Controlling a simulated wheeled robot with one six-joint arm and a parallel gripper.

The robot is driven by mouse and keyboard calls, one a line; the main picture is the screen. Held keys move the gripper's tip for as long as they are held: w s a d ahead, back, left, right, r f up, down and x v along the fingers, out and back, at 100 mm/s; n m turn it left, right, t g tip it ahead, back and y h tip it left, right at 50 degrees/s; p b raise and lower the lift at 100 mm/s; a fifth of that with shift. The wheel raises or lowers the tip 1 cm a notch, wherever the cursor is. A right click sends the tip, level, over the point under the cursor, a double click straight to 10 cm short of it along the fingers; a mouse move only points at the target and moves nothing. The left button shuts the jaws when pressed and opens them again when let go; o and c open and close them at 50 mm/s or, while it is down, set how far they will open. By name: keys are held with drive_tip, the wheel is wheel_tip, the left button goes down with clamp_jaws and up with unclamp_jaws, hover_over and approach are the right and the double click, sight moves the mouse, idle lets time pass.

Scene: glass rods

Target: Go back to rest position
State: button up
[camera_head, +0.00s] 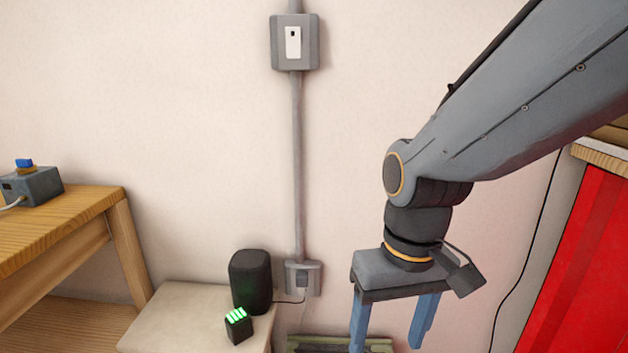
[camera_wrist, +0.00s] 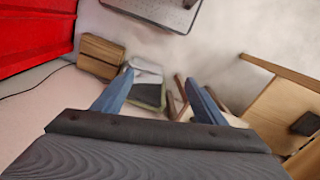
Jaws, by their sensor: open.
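My gripper (camera_head: 392,325) hangs from my arm right of centre in the head view, with its two blue fingers pointing down and spread apart. Nothing shows between the fingers there, and the fingertip of the left finger is cut off by the bottom edge. In the wrist view my gripper (camera_wrist: 158,90) is also open, with a blue finger on each side. Floor-level things show beyond the fingers, apart from them. No glass rod can be made out in either view.
A wooden table (camera_head: 60,225) stands at left with a grey box (camera_head: 32,186). A low pale stand (camera_head: 175,315) holds a black speaker (camera_head: 250,280) and a small green-lit block (camera_head: 238,325). A red cabinet (camera_head: 590,270) is at right. Wall space around my gripper looks clear.

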drive_tip(key=d+r+m+p, duration=0.2)
drive_tip(key=d+r+p, duration=0.5)
drive_tip(key=p, duration=0.7)
drive_tip(key=shift+d+h, duration=0.3)
drive_tip(key=shift+d, duration=0.2)
